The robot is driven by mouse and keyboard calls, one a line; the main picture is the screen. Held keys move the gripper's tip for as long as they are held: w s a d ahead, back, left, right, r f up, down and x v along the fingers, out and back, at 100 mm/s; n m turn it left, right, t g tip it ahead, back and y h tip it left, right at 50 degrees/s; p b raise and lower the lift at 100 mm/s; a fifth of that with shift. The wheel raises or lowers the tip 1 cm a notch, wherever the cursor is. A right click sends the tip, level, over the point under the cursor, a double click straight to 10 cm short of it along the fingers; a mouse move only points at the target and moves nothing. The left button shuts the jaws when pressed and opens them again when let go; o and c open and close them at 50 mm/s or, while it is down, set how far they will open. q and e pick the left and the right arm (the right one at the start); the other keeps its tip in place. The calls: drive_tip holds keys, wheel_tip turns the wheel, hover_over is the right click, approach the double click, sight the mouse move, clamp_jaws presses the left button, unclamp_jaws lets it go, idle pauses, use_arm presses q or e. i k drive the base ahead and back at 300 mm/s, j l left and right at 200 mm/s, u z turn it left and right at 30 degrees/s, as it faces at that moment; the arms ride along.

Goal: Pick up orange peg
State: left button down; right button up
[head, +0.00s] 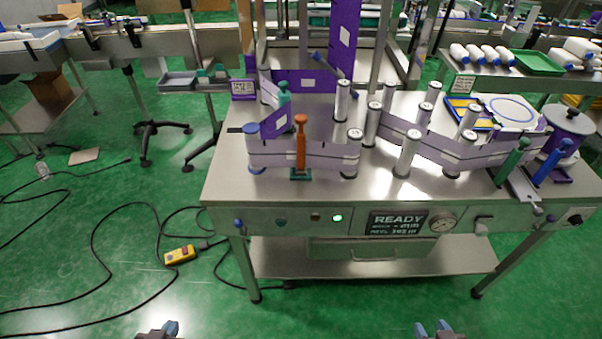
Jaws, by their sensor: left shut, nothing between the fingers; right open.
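The orange peg (301,147) stands upright near the front left of the steel machine table, with a knobbed top. Its foot is at a small dark green base (300,175). It stands in front of a pale purple-edged band (330,152) that runs past it; I cannot tell whether they touch. My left gripper (168,328) is at the bottom edge, low and left of the table, shut and empty. My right gripper (435,328) is at the bottom edge, in front of the table, open and empty. Both are well apart from the peg and mostly cut off.
Several metal rollers (407,153) stand right of the peg, and a blue-topped roller (253,148) stands left. Green pegs (512,160) and a blue peg (553,165) are also on the table. The front tabletop strip (330,192) is clear. Cables and a yellow control box (180,255) lie on the floor.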

sight(300, 119)
drive_tip(key=k+z, duration=0.15)
drive_tip(key=z, duration=0.25)
drive_tip(key=k+l+z, duration=0.1)
drive_tip(key=z, duration=0.3)
drive_tip(key=j+z, duration=0.45)
drive_tip(key=j, duration=1.05)
drive_tip(key=i+j, duration=0.1)
drive_tip(key=j, duration=0.75)
